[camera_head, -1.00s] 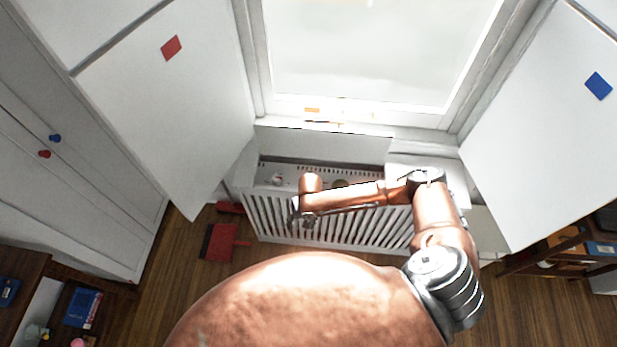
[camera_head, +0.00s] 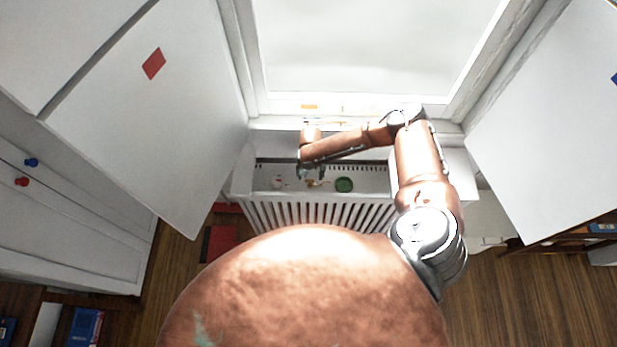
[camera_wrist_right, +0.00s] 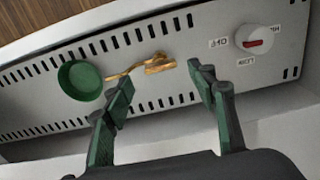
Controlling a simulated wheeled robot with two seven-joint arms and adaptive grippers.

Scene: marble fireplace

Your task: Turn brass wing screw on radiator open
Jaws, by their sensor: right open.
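The radiator (camera_head: 300,215) is white and slatted, below the window, with its top recess visible. The brass wing screw (camera_wrist_right: 158,66) sits on its perforated panel, with a thin brass stem reaching toward a green round cup or cap (camera_wrist_right: 80,80). The screw also shows small in the head view (camera_head: 316,183). My right gripper (camera_wrist_right: 160,78) is open, with green-and-black fingers on either side of the screw in the picture; I see no contact. In the head view its fingers are small and hard to make out. My left gripper is not in view.
A white dial (camera_wrist_right: 257,40) with a red pointer and labels is right of the screw in the wrist view. White shutters or doors stand open at left (camera_head: 155,120) and right (camera_head: 550,130). A red dustpan-like object (camera_head: 219,243) lies on the floor.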

